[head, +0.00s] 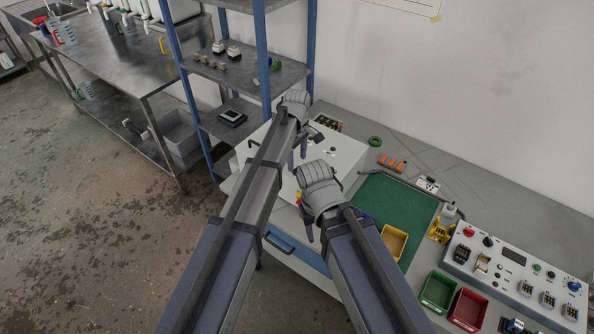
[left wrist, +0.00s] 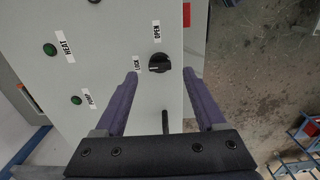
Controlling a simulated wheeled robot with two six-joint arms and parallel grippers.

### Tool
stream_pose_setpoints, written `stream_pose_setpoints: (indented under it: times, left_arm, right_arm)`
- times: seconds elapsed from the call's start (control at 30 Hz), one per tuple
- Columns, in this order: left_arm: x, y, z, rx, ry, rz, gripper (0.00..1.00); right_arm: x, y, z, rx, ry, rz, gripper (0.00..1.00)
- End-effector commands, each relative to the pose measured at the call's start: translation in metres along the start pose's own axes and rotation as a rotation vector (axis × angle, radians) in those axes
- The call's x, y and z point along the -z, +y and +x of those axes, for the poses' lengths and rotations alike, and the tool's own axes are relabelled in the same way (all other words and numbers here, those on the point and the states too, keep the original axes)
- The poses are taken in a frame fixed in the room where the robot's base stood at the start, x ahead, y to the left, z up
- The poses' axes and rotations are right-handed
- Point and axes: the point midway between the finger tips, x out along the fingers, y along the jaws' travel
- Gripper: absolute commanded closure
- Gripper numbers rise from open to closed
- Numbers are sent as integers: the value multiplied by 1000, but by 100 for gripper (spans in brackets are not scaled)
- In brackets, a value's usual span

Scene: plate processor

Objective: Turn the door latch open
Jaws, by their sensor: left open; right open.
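The door latch, a black rotary knob (left wrist: 159,63), sits on the white panel of the processor box (left wrist: 100,30). A LOCK label is to its left and an OPEN label above it in the left wrist view; its white mark points left, towards LOCK. My left gripper (left wrist: 162,76) is open, with its purple fingertips on either side of the knob; I cannot tell whether they touch it. In the head view my left gripper (head: 297,152) is over the white box (head: 345,157), and the arm hides the latch. My right gripper (head: 304,217) is open and empty, beside the box's front.
Green HEAT (left wrist: 50,49) and PUMP (left wrist: 76,100) indicators sit on the same panel. A dark handle bar (left wrist: 165,122) stands near the knob. A blue shelf rack (head: 265,60) is behind the box. A green mat (head: 395,210) and yellow bin (head: 393,243) lie to the right.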

Motion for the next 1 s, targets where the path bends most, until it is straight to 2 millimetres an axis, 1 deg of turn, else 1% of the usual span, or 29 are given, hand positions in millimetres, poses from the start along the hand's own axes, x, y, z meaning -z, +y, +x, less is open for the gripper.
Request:
stream_pose_setpoints:
  times: [0.03, 0.2, 0.3, 0.57, 0.67, 1.0]
  left_arm:
    - [0, 0, 14, 0, 0, 0, 28]
    - [0, 0, 30, 0, 0, 0, 28]
    - [0, 0, 32, 0, 0, 0, 28]
    - [0, 0, 31, 0, 0, 0, 28]
    - [0, 0, 31, 0, 0, 0, 38]
    - [0, 0, 31, 0, 0, 0, 76]
  right_arm:
    - [1, -1, 14, 0, 0, -2, 50]
    - [2, -3, 29, -1, 0, -3, 50]
    - [2, -3, 32, -1, 0, -3, 50]
    - [2, -3, 31, -1, 0, -3, 50]
    - [2, -3, 31, -1, 0, -3, 50]
    - [2, -3, 31, -1, 0, -3, 50]
